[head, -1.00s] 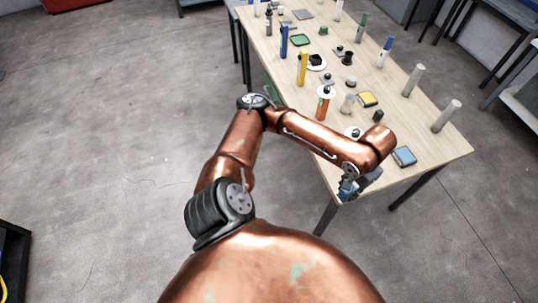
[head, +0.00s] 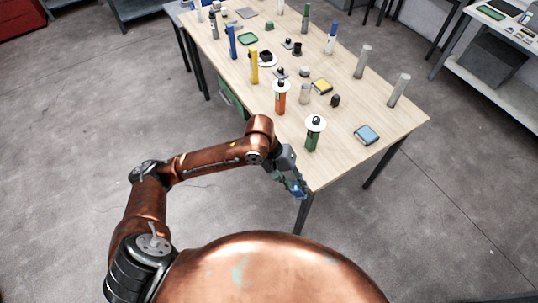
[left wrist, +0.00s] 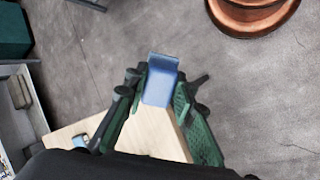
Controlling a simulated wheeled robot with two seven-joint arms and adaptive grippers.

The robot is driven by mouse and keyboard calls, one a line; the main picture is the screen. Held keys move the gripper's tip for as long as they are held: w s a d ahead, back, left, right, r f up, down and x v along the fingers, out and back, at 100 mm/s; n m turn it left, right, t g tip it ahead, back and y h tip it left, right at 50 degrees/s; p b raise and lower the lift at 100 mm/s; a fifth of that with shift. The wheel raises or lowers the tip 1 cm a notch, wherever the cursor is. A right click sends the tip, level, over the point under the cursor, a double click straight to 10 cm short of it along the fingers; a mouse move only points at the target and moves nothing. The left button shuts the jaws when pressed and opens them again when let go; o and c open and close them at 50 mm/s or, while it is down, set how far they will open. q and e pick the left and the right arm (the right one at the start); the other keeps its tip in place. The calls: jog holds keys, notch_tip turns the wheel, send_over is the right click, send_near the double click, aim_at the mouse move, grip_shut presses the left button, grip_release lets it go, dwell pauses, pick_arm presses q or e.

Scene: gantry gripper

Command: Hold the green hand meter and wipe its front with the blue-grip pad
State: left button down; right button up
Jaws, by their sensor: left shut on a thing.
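My left gripper (head: 295,184) is at the table's near corner, in front of its edge. In the left wrist view its two green-lined fingers (left wrist: 158,95) are shut on a blue block-like piece, which I take to be the grip of the blue-grip pad (left wrist: 161,82). The pad's wiping face cannot be made out. The green hand meter (head: 314,141) stands upright near the table's front edge, above and right of the gripper and apart from it. A white disc with a dark knob is at its top. My right gripper is not in view.
An orange upright piece (head: 280,101) with a similar white disc stands left of the meter. A light-blue flat item (head: 367,134) lies to its right. Yellow, blue and grey upright pieces stand farther back on the wooden table (head: 345,165).

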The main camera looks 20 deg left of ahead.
pick_arm(q)
jog(key=w+n+t+h+b, duration=0.1)
jog(key=w+n+t+h, duration=0.5)
jog(key=w+h, duration=0.1)
jog(key=w+a+f+n+t+y, duration=0.1)
jog(key=w+a+f+n+t, duration=0.15)
jog(key=a+t, duration=0.35)
jog(key=w+a+f+n+t+y, duration=0.1)
jog(key=w+a+n+t, duration=0.2)
jog(key=a, duration=0.4)
jog(key=x, duration=0.3)
jog(key=shift+w+d+f+n, duration=0.15)
jog(key=shift+d+n, duration=0.1)
jog(key=shift+d, duration=0.3)
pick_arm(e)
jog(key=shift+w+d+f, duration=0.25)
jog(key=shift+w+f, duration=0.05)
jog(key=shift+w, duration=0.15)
